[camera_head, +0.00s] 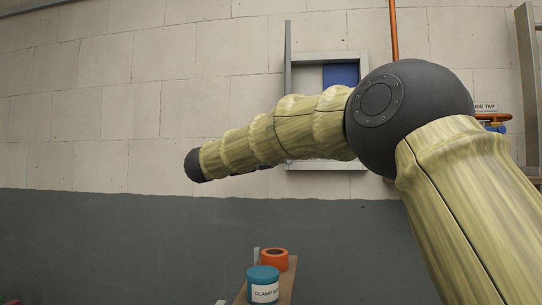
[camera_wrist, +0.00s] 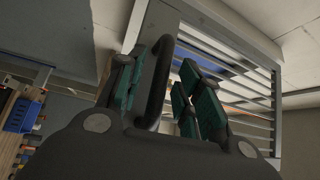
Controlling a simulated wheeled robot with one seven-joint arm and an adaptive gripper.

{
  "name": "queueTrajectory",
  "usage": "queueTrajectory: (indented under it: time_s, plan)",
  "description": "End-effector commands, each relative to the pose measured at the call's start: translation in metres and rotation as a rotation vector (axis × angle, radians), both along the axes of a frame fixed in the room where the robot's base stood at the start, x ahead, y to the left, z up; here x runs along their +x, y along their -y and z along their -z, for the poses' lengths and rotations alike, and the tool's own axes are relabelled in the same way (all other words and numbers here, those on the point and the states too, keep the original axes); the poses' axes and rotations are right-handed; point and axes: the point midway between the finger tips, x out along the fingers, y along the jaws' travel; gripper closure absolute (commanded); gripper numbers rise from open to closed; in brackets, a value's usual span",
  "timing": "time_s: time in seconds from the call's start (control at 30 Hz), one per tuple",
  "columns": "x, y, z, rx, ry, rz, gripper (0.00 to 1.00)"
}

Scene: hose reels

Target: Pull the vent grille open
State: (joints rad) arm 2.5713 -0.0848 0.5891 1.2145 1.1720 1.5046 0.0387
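The vent grille (camera_wrist: 225,65) is a grey framed panel with pale slats, at the upper right of the wrist view. A dark curved handle (camera_wrist: 158,85) stands on its near side. My gripper (camera_wrist: 160,90) has green-padded fingers spread to either side of the handle, with a visible gap on the right. I cannot tell whether either pad touches it. In the head view the grey vent frame (camera_head: 300,165) is on the wall, partly hidden by my arm, with a blue patch (camera_head: 341,75) inside. A thin upright grey edge (camera_head: 288,55) at its left may be the grille seen edge-on. My gripper is hidden there.
An orange pipe (camera_head: 394,30) runs down the wall beside the vent. A wooden shelf (camera_head: 285,285) at the bottom holds a teal-lidded tub (camera_head: 263,288) and an orange ring-shaped item (camera_head: 274,259). A wooden rack (camera_wrist: 8,115) with a blue item (camera_wrist: 20,115) shows at the wrist view's left.

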Motion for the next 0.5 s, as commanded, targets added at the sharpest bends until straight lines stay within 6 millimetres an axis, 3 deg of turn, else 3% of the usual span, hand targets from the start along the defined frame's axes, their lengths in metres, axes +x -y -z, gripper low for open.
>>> queueTrajectory:
  time_s: [0.27,0.5]
  plan:
    - [-0.009,-0.011,0.002,0.0,0.0,0.0,0.65]
    - [-0.035,-0.043,0.008,-0.001,-0.001,-0.002,0.65]
